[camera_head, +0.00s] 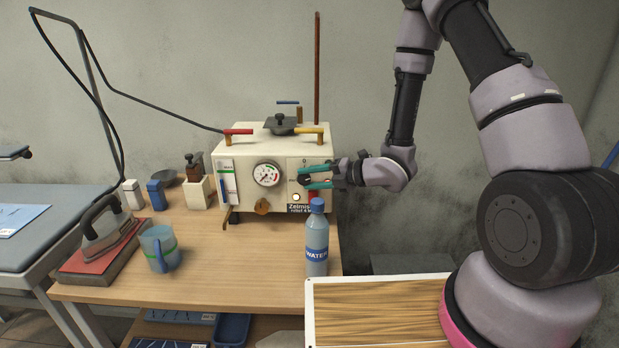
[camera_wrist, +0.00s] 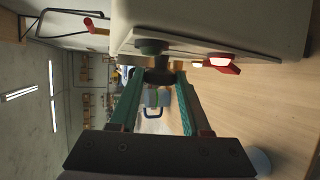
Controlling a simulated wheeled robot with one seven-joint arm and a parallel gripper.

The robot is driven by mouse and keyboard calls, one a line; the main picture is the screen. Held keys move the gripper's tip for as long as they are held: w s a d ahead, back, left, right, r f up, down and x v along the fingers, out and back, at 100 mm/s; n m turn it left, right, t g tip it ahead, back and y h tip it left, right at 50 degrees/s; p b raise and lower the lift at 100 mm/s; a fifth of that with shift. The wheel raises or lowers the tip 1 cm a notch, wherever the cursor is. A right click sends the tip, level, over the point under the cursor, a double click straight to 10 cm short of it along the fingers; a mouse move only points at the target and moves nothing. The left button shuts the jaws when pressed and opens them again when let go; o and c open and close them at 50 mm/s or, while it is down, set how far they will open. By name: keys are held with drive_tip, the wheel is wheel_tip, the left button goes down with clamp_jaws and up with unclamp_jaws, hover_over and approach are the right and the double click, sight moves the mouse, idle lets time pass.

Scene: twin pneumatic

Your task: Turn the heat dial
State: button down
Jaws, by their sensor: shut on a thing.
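The cream steam generator box (camera_head: 228,166) stands on the wooden table. The heat dial (camera_wrist: 158,72) shows in the wrist view as a dark knob on a round green-edged base on the box's front. My gripper (camera_head: 304,180) reaches in from the right with its teal fingers at the right half of the front panel. In the wrist view my gripper (camera_wrist: 159,76) has one finger on each side of the dial and is shut on it.
A round gauge (camera_head: 266,174) and an orange-brown knob (camera_head: 262,207) are on the panel. A red switch (camera_wrist: 222,66) sits close to the dial. A water bottle (camera_head: 317,240) stands in front of the box, below my gripper. A cup (camera_head: 159,247) and an iron (camera_head: 103,225) are left.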

drive_tip(key=m+t+y, duration=0.1)
drive_tip(key=y, duration=0.1)
drive_tip(key=f+m+t+y, duration=0.1)
drive_tip(key=m+t+y, duration=0.1)
drive_tip(key=y, duration=0.1)
drive_tip(key=m+t+y, duration=0.1)
drive_tip(key=y, duration=0.1)
drive_tip(key=shift+f+t+y, duration=0.3)
drive_tip(key=shift+f, duration=0.1)
drive_tip(key=shift+a+f+m+t+y, duration=0.15)
drive_tip(key=shift+m+t+y, duration=0.55)
drive_tip(key=shift+m+t, duration=0.75)
drive_tip(key=shift+a+t, duration=0.1)
drive_tip(key=shift+t, duration=0.15)
drive_tip(key=shift+c, duration=2)
unclamp_jaws()
drive_tip(key=v, duration=1)
drive_tip(key=shift+d+f, duration=0.25)
